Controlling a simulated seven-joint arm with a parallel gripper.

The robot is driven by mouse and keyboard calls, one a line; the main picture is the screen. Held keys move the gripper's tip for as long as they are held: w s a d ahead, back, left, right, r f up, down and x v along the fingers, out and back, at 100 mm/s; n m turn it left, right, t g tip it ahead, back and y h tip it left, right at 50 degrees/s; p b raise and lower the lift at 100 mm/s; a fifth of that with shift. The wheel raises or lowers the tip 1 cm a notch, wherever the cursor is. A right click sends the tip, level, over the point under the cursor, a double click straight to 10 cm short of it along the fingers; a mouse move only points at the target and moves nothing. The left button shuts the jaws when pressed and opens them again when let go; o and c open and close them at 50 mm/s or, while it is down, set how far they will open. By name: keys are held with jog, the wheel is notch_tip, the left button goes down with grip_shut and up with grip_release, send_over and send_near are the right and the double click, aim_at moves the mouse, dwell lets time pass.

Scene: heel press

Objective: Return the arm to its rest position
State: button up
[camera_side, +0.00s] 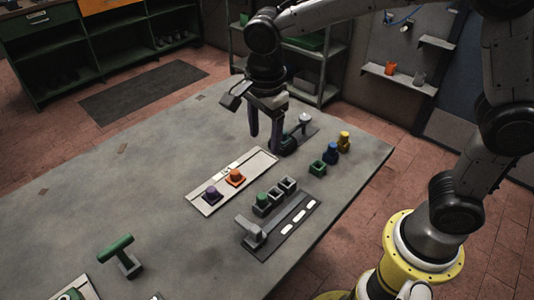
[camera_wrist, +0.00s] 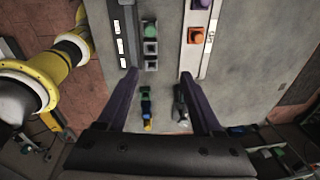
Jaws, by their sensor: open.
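My gripper (camera_side: 264,142) is above the far part of the grey table (camera_side: 150,170), pointing down, with its two purple-grey fingers apart. In the wrist view my gripper (camera_wrist: 159,74) shows both fingers spread with nothing held between them. In the side view one finger overlaps a dark green part (camera_side: 288,143) beside a silver-knobbed device (camera_side: 304,119); I cannot tell whether they touch.
A pale tray (camera_side: 208,208) holds a purple (camera_side: 212,193) and an orange part (camera_side: 235,176). Loose green (camera_side: 317,168), blue (camera_side: 331,151) and yellow parts (camera_side: 344,139) stand right. A green-handled tool (camera_side: 115,248) stands front left.

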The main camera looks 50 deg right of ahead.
jog(key=s+d+r+n+t, duration=0.3)
jog(key=s+d+r, duration=0.6)
jog(key=s, duration=0.1)
jog(key=s+d+f+n+t, duration=0.1)
jog(key=s+f+n, duration=0.3)
jog(key=s+n, duration=0.5)
jog(key=d+n, duration=0.1)
jog(key=n, duration=0.6)
jog(key=shift+s+d+f+t+y, duration=0.2)
jog(key=shift+s+t+y, duration=0.1)
jog(key=shift+y, duration=0.1)
